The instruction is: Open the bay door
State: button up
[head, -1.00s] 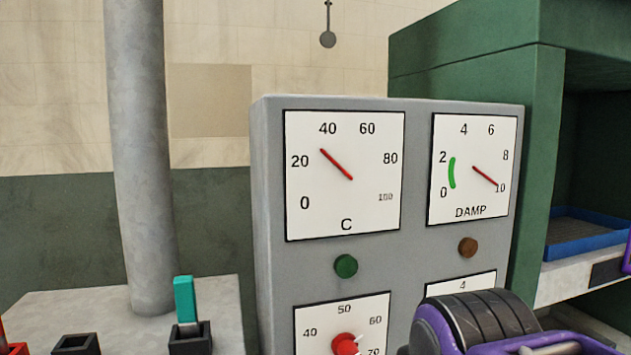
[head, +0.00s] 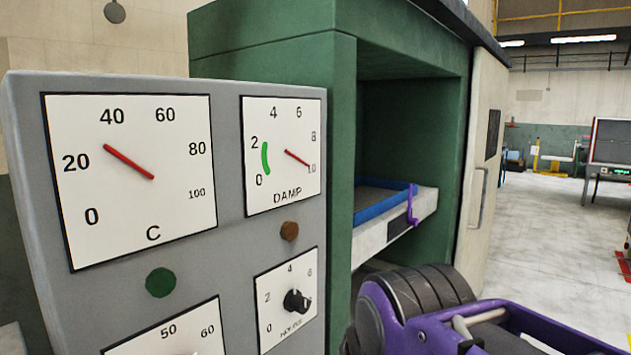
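A green press housing (head: 265,60) stands behind the gauge panel, with an open-fronted bay (head: 410,120) in it. Inside the bay a blue-rimmed tray (head: 385,206) rests on a pale shelf. A small purple hooked piece (head: 412,205) stands at the shelf's front. At the housing's right side is a pale upright panel (head: 486,150) with a long handle (head: 477,198) and a dark window; I cannot tell whether it is the bay door or how it is hinged. My purple and black arm shows at the bottom right, but my gripper is not in view.
A grey gauge panel (head: 228,190) fills the left foreground, with a C dial (head: 130,215), a DAMP dial (head: 285,175), a green button (head: 160,282), a brown button (head: 289,231) and a black knob (head: 296,301). Clear floor (head: 560,235) lies at the right.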

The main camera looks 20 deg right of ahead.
aim_at(490, 78)
jog(key=z, duration=1.3)
jog(key=l+u, duration=0.1)
jog(key=u, duration=2.1)
jog(key=k+l, duration=0.1)
jog(key=l, duration=0.3)
jog(key=k+l+z, duration=0.15)
jog(key=l, duration=0.2)
jog(key=l+z, duration=0.25)
jog(key=l, duration=0.6)
jog(key=i+l+z, duration=0.1)
jog(key=l, duration=0.3)
jog(key=i+l+z, duration=0.15)
jog(key=l, duration=0.25)
jog(key=i+l+z, duration=0.1)
jog(key=l, duration=0.3)
jog(key=i+l+z, duration=0.1)
jog(key=l, duration=0.3)
